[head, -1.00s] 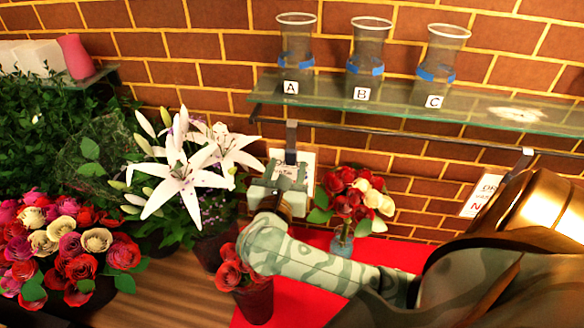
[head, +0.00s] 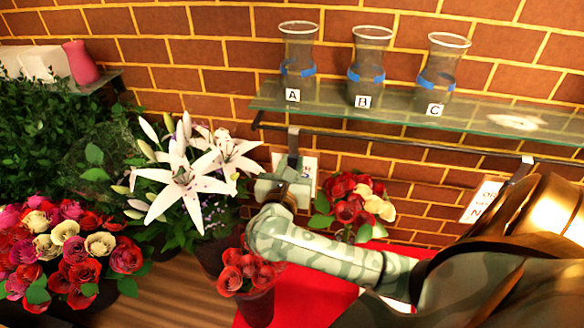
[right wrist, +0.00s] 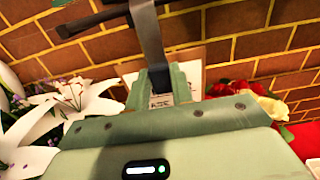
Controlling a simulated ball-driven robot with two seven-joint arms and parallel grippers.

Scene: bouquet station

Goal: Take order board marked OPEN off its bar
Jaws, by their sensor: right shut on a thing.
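The left order board (head: 309,167) hangs at the bar (head: 400,140) by a flat grey hanger strap (head: 293,141). My right gripper covers most of its face, so I cannot read its lettering. My right gripper (head: 289,168) is shut on the hanger strap, just below the bar. In the right wrist view the strap (right wrist: 148,38) runs from the bar (right wrist: 92,22) down between the fingers (right wrist: 160,88), with the pale board (right wrist: 192,66) behind them. The strap's top still looks hooked at the bar. My left gripper is not in view.
A second board (head: 482,200) hangs at the right, partly behind my arm. The glass shelf (head: 480,122) above the bar bears vases A (head: 298,55), B (head: 368,65) and C (head: 440,70). White lilies (head: 185,185) stand close left, red roses (head: 247,270) below, a bouquet (head: 350,205) right.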

